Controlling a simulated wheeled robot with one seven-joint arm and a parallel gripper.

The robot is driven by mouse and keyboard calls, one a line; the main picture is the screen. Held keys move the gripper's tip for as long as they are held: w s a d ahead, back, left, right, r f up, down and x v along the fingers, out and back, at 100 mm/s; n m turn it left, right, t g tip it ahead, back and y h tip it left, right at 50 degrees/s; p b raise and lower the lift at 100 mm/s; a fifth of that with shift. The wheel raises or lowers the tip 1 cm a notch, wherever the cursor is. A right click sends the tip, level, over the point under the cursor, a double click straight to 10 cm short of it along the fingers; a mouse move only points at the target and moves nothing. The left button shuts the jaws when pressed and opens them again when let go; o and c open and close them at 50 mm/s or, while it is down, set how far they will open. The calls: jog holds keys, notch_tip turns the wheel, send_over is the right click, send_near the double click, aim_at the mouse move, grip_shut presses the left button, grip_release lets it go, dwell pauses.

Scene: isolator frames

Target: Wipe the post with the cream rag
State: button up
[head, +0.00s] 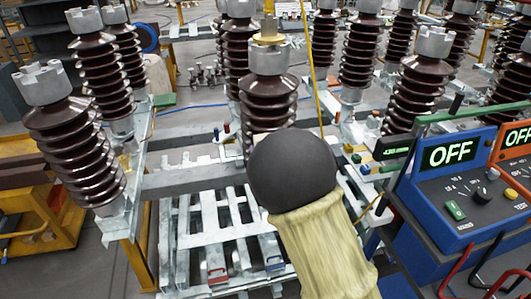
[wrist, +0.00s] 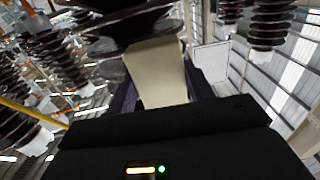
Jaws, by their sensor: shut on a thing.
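The post is a ribbed dark-brown insulator (head: 268,95) with a grey metal cap, upright in the middle of the head view. Its glossy discs (wrist: 125,28) loom close at the top of the wrist view. The cream rag (wrist: 160,62) hangs as a pale strip between the dark fingers of my gripper (wrist: 160,88), which is shut on it. The rag's far end reaches the underside of the post's discs; whether it touches I cannot tell. In the head view, my dark round wrist and cream-sleeved arm hide the gripper and the post's lower part.
Similar brown insulators (head: 62,130) stand left, right and behind on grey steel frames. A blue control box reading OFF (head: 451,153) sits close at the right, with an orange one beside it. A yellow pole (head: 312,60) rises just right of the post. Pale slatted racks (head: 215,235) lie below.

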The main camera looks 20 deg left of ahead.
jog(key=shift+w+d+r+b, duration=0.1)
jog(key=shift+w+d+b, duration=0.35)
jog(key=shift+d, duration=0.45)
jog(key=shift+w+d+b, duration=0.3)
jog(key=shift+w+d, duration=0.25)
jog(key=shift+d, duration=0.3)
jog(key=w+d, duration=0.1)
jog(key=w+d+b, duration=0.1)
jog(key=d, duration=0.1)
jog(key=shift+d, duration=0.1)
